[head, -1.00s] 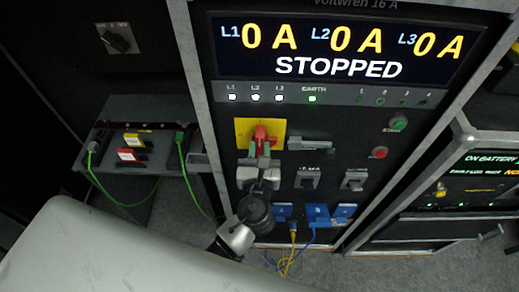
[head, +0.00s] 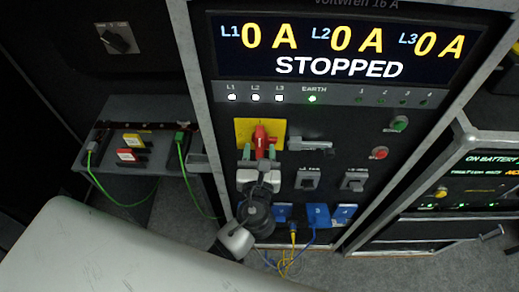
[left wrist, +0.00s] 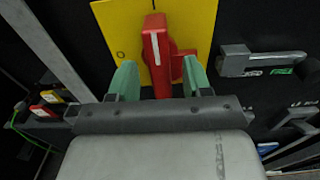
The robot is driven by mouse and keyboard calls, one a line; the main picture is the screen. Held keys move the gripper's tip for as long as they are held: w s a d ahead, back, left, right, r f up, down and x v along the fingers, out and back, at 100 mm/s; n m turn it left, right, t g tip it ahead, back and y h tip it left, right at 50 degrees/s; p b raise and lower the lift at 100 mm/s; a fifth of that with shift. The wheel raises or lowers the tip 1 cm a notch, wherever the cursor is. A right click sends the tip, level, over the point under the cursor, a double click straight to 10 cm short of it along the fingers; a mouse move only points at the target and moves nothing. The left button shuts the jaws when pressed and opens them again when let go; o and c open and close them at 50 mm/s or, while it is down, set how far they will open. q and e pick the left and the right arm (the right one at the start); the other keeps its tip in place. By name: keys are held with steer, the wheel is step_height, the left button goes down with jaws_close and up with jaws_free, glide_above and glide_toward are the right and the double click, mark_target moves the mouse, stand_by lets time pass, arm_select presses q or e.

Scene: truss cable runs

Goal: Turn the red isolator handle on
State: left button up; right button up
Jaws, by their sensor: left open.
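The red isolator handle (head: 260,139) sits on a yellow plate (head: 242,128) below the display of the distribution cabinet. In the left wrist view the handle (left wrist: 157,58) stands roughly upright, its white line near the top, on the yellow plate (left wrist: 203,20). A small round mark shows on the plate left of the handle. My left gripper (head: 258,155) is open. Its green fingers stand either side of the handle's lower part, with gaps, also in the left wrist view (left wrist: 159,80). The handle's lower end is partly hidden by the gripper. My right gripper is not in view.
A grey hasp-like latch (head: 309,144) is right of the handle. Two grey switches (head: 307,179) and blue sockets (head: 318,214) with cables are lower down. The display (head: 338,50) reads STOPPED and 0 A. A shelf (head: 145,108) with green cables stands left.

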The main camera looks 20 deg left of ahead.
arm_select(q)
steer(key=b+v, duration=0.3)
steer(key=v, duration=0.7)
steer(key=shift+b, duration=0.35)
